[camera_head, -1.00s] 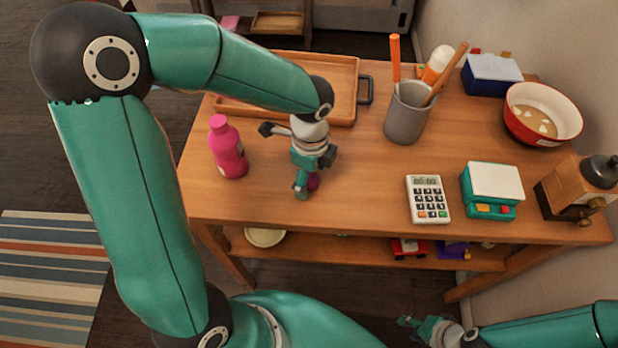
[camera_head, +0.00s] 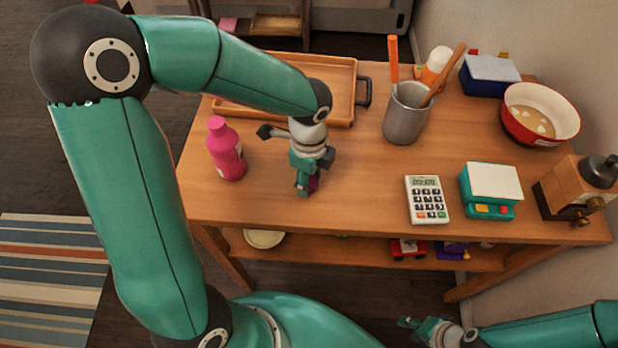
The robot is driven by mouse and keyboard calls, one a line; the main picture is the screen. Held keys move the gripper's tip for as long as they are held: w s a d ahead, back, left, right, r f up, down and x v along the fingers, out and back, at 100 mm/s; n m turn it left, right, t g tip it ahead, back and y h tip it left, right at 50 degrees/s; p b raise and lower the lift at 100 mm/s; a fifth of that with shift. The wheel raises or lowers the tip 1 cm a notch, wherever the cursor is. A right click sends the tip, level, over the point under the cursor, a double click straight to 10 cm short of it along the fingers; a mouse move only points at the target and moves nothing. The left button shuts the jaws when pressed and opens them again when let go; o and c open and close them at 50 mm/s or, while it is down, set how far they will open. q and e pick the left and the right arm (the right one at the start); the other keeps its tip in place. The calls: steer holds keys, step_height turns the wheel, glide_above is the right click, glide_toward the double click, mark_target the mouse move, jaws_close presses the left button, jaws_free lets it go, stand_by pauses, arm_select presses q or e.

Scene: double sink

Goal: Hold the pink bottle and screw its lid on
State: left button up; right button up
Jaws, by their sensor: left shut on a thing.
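The pink bottle (camera_head: 226,150) stands upright on the left part of the wooden table. My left gripper (camera_head: 305,186) points down to the right of the bottle, apart from it. It is shut on a small dark magenta thing (camera_head: 313,184), which looks like the lid but is mostly hidden by the fingers. I cannot tell whether this thing touches the table. My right gripper (camera_head: 416,324) is low at the bottom edge, in front of the table and empty as far as I see. Its fingers are too small to judge.
A wooden tray (camera_head: 340,90) lies behind my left gripper. A grey cup (camera_head: 405,118) with utensils, a calculator (camera_head: 426,199), a teal scale (camera_head: 490,190), a red bowl (camera_head: 515,120) and a wooden grinder (camera_head: 570,190) occupy the right side. The front middle is clear.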

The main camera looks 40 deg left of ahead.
mark_target(310, 180)
arm_select(q)
steer(key=shift+r, duration=0.1)
step_height(310, 180, up, 20)
steer(key=p, duration=0.1)
stand_by(0.4)
steer(key=w+d+f+n, duration=0.1)
steer(key=w+f+n, duration=0.3)
steer(key=f+n, duration=0.1)
steer(key=w+d+f+n, duration=0.1)
steer(key=w+f+n, duration=0.3)
steer(key=f+n, duration=0.1)
steer(key=w+d+f+n, duration=0.1)
steer(key=w+f+n, duration=0.3)
steer(key=f+n, duration=0.1)
steer(key=shift+d+f, duration=0.2)
steer(key=shift+d, duration=0.2)
steer(key=shift+w+d+f+n, duration=0.15)
steer(key=shift+w+f+n, duration=0.05)
steer(key=shift+f+n, duration=0.35)
